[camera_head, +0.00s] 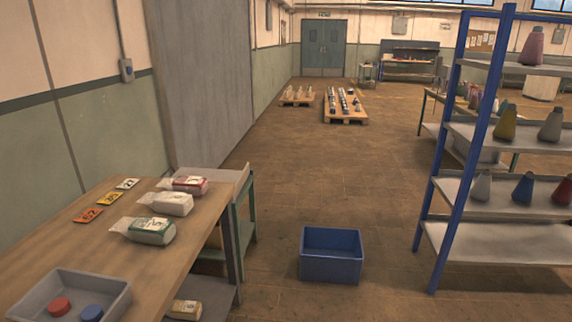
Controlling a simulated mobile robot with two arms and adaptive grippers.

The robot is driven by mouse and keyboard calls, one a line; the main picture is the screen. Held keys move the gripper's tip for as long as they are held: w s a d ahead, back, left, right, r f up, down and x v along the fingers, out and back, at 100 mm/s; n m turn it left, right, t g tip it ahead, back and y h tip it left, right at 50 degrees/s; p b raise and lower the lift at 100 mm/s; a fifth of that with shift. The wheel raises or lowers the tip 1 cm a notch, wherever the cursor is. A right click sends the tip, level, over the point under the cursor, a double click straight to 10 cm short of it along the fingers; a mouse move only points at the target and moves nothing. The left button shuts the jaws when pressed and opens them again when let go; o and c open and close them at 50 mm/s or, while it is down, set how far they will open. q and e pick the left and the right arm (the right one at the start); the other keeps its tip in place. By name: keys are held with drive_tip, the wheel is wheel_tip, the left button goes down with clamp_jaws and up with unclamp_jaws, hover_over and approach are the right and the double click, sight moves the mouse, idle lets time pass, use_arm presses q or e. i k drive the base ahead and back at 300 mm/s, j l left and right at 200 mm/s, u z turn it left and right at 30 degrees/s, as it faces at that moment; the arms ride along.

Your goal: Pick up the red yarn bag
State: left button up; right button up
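A clear bag with red on its label or contents (186,185) lies on the wooden table (75,250) at the left, near its far end. It looks like the red yarn bag. A whitish bag (167,203) lies just in front of it, and a bag with a green label (148,231) lies nearer still. The three bags lie in a row along the right part of the tabletop. Neither of my grippers is in view.
A grey tray (22,305) with a red and a blue round piece sits on the table's near end. Number cards lie along the wall side. A blue crate (331,275) stands on the floor. A blue-framed shelf (462,150) with yarn cones stands right. The middle floor is clear.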

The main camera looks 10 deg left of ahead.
sight(198, 187)
drive_tip(key=i+l, duration=0.1)
drive_tip(key=i, duration=0.55)
drive_tip(key=i+l, duration=0.1)
drive_tip(key=i, duration=0.55)
drive_tip(key=i+u, duration=0.1)
drive_tip(key=i, duration=0.55)
drive_tip(key=i+l+u, duration=0.2)
drive_tip(key=i+u, duration=0.3)
drive_tip(key=i+l+u, duration=1.1)
drive_tip(key=l+u, duration=0.35)
drive_tip(key=l, duration=0.15)
